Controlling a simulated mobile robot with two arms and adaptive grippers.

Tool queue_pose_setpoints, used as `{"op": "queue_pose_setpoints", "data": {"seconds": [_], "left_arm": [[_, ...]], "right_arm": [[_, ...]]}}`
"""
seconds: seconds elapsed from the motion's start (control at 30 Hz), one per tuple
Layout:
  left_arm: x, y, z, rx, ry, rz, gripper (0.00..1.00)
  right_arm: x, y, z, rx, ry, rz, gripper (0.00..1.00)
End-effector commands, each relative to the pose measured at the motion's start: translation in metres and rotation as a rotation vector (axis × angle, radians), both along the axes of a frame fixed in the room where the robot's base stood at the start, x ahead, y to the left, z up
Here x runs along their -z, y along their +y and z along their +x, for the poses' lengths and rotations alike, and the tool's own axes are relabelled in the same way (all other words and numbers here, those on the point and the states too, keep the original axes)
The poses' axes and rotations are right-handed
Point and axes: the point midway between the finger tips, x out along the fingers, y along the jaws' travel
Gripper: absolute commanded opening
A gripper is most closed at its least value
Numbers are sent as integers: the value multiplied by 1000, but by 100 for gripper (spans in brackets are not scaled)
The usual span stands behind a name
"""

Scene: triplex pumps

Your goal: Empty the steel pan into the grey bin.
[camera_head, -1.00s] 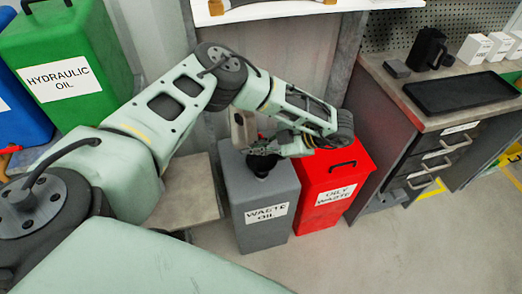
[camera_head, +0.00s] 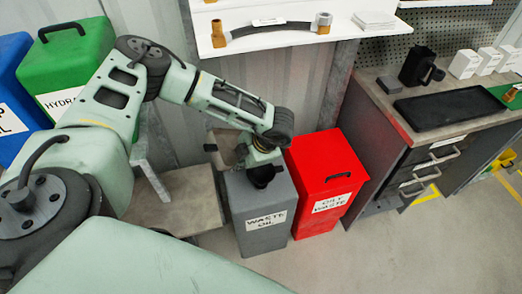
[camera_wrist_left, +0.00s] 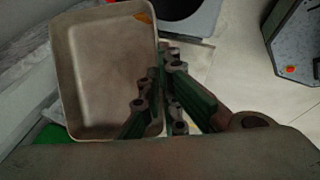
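The steel pan (camera_head: 227,147) is held tilted, its face steep, above the left part of the grey bin (camera_head: 255,215), which is labelled WASTE OIL. In the left wrist view, the pan (camera_wrist_left: 100,75) shows a bare inside with a small orange-brown patch at its upper right corner. My left gripper (camera_wrist_left: 160,105) is shut on the pan's rim. In the head view, the gripper (camera_head: 250,157) is above the bin top, near the black opening (camera_head: 262,177), which the gripper partly covers. My right gripper is not in view.
A red OILY WASTE bin (camera_head: 325,170) stands right of the grey bin. A low bench (camera_head: 190,205) is at its left. Green (camera_head: 70,65) and blue (camera_head: 15,130) containers stand at far left. A workbench (camera_head: 440,130) with a black tray is at right. A shelf (camera_head: 290,40) hangs above.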

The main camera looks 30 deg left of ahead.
Motion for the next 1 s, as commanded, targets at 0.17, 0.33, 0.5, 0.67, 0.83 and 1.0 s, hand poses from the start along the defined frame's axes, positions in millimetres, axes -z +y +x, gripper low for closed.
{"op": "queue_pose_setpoints", "data": {"seconds": [0.17,0.33,0.5,0.67,0.83,1.0], "left_arm": [[-8,7,-5,-1,-59,-85,0],[2,13,-9,-1,-114,-166,0],[4,18,-12,-1,-169,-243,0],[2,23,-15,1,-220,-317,0],[12,27,-18,1,-277,-399,0],[20,32,-21,2,-337,-484,0]], "right_arm": [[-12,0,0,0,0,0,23],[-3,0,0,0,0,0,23],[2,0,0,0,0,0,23],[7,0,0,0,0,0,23],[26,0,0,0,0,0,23],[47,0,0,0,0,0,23]]}}
